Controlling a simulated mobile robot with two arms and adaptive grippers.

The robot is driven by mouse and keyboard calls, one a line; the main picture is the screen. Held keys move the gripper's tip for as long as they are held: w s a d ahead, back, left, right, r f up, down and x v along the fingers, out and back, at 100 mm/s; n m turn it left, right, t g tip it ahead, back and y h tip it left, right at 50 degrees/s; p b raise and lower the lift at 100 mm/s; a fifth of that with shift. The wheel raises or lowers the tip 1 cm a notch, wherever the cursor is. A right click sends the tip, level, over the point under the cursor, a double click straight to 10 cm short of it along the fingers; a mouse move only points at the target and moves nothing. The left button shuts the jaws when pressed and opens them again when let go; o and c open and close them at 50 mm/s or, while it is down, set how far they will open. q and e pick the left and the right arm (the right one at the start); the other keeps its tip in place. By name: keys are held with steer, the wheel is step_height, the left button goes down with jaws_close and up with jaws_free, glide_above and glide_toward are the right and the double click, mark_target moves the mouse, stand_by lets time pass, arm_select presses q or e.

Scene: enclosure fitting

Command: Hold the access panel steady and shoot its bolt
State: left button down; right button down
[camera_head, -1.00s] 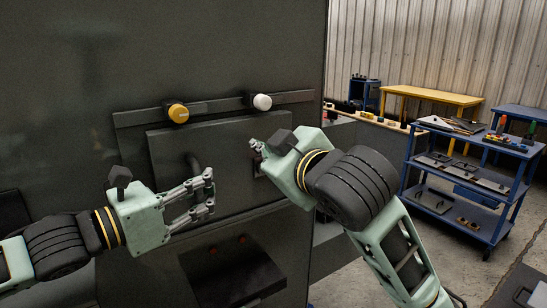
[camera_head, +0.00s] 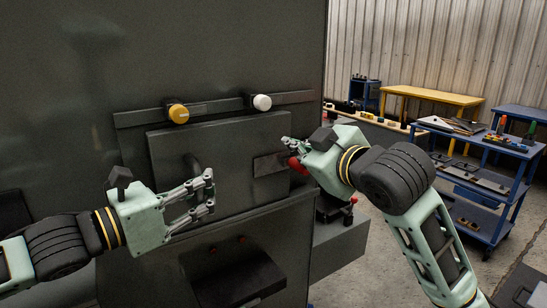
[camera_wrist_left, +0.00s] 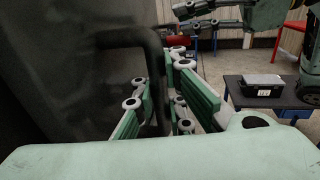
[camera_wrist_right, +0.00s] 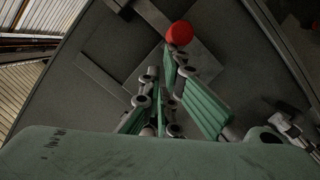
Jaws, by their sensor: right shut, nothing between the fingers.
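The grey access panel (camera_head: 225,145) sits upright in the dark enclosure front. Its dark bar handle (camera_head: 192,163) also shows in the left wrist view (camera_wrist_left: 158,80). My left gripper (camera_head: 207,194) is at the handle with its fingers apart; the handle's lower end passes among them, and contact cannot be told. The bolt's dark plate (camera_head: 270,163) is near the panel's right edge, with a red knob (camera_head: 297,166) at its right. My right gripper (camera_head: 287,146) is shut and empty just above and beside the knob. In the right wrist view the knob (camera_wrist_right: 180,33) lies beyond the fingertips.
A yellow knob (camera_head: 178,113) and a white knob (camera_head: 262,102) stick out from the rail above the panel. A dark box (camera_head: 235,280) juts out below. Blue carts with tools (camera_head: 470,160) and a yellow table (camera_head: 430,95) stand at right.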

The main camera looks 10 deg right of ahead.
arm_select(q)
steer(key=shift+a+r, duration=0.1)
arm_select(e)
steer(key=shift+w+d+f+h, duration=0.2)
steer(key=shift+d+f+h, duration=0.1)
steer(key=shift+d, duration=0.1)
steer(key=s+r, duration=0.5)
steer(key=s, duration=0.5)
steer(key=shift+s+r, duration=0.35)
steer(key=shift+r, duration=0.05)
arm_select(q)
steer(key=c, duration=1.7)
jaws_free()
